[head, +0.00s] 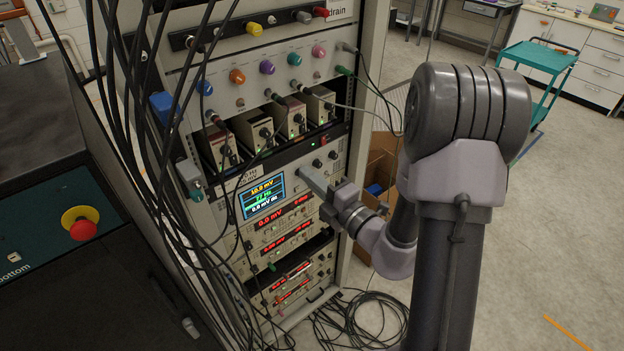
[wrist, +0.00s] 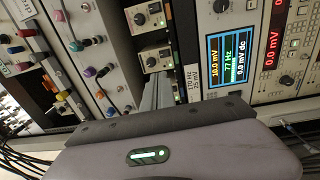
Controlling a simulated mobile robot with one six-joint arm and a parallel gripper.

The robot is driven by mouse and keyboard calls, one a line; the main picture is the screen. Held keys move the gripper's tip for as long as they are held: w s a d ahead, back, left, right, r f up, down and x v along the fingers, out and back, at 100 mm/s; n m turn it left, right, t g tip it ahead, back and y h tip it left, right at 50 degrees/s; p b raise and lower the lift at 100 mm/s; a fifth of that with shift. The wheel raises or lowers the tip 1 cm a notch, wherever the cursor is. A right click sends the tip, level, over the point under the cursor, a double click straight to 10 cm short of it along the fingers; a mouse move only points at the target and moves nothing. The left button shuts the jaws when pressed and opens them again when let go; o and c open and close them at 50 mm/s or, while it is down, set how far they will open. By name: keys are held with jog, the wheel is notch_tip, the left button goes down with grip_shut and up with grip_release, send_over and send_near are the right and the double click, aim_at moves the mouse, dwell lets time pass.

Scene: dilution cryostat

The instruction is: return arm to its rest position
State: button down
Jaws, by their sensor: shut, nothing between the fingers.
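My arm stands on the right side of the head view and reaches left toward the instrument rack (head: 262,60). My gripper (head: 308,174) is shut and empty. It is in front of the rack, just right of the lit display (head: 263,196). The head view does not show clearly whether it touches the panel. In the wrist view my closed grey fingers (wrist: 157,92) point at the rack, with the display (wrist: 231,58) to their right.
Black cables (head: 170,130) hang down the rack's left side, and more lie coiled on the floor (head: 360,318). A red emergency button (head: 82,228) is at left. A cardboard box (head: 380,165) stands behind my arm. A teal cart (head: 540,58) is at back right. The right floor is clear.

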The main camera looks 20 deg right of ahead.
jog(key=shift+s+d+f, duration=0.15)
jog(key=shift+s, duration=0.15)
